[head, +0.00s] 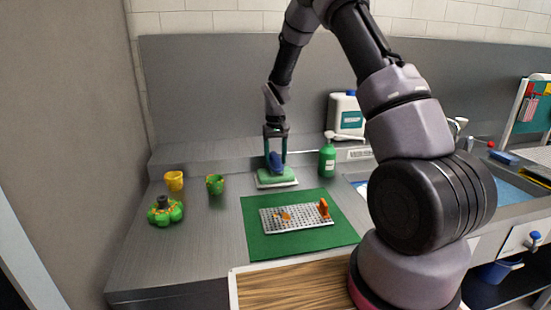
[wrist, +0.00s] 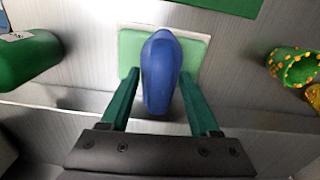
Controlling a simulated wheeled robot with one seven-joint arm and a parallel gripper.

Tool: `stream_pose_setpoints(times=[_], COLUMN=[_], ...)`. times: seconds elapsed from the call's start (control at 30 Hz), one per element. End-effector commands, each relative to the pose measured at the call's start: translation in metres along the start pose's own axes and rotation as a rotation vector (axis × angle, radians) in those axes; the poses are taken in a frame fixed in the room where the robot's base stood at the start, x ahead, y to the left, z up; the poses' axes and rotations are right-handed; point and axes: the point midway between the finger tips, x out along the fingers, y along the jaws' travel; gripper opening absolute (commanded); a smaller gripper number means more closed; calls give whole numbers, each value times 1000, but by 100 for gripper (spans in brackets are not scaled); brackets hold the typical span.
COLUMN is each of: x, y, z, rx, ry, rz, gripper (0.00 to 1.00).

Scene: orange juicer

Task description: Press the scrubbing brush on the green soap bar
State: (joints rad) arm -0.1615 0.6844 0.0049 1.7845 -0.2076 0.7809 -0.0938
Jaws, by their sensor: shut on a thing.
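The green soap bar (head: 284,175) lies on a white dish (head: 277,184) at the back of the counter. In the wrist view the soap (wrist: 196,53) shows on both sides of the blue scrubbing brush (wrist: 161,70). My gripper (head: 276,150) is shut on the brush, one green finger on each side of it; it also shows in the wrist view (wrist: 159,108). The brush (head: 276,163) is upright directly over the soap and seems to touch it. Its underside is hidden, so I cannot tell how firmly it presses.
A green bottle (head: 327,160) and a white jug (head: 346,116) stand to the right of the soap. Two cups, yellow (head: 174,181) and green (head: 215,184), stand left. A metal grater-like tray (head: 290,218) with orange pieces lies on a green mat (head: 256,245) in front.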

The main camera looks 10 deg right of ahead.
Motion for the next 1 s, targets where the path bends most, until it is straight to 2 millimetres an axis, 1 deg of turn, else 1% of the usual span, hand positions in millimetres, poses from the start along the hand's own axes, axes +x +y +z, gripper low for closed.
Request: stream_pose_setpoints(times=[0.37, 0.47, 1.0], x=[2, -1, -45], y=[0, 0, 0], z=[1, 1, 0], rx=[0, -1, 0], ry=[-2, -2, 2], rz=[0, 0, 0], gripper=[18, 18, 18])
